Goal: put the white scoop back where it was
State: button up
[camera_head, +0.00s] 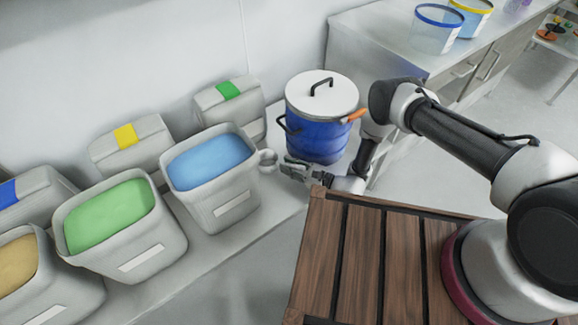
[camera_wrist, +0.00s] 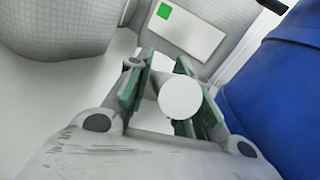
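The white scoop (camera_head: 267,158) shows in the head view as a small pale cup at the tip of my gripper (camera_head: 288,168). It is just right of the rim of the bin with blue contents (camera_head: 211,164). The gripper looks shut on the scoop's handle. The scoop's cup is mostly hidden in the wrist view.
A blue drum (camera_head: 318,135) with a white lid stands just behind my gripper. Bins with green (camera_head: 110,216) and tan (camera_head: 15,262) contents stand to the left. Lidded grey containers (camera_head: 132,143) line the wall. A slatted wooden surface (camera_head: 366,262) is in front.

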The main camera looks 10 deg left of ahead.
jog(key=shift+o, duration=0.8)
jog(key=shift+d+r, duration=0.1)
jog(key=v, duration=1.1)
jog(key=shift+s+d, duration=0.15)
jog(key=shift+d, duration=0.25)
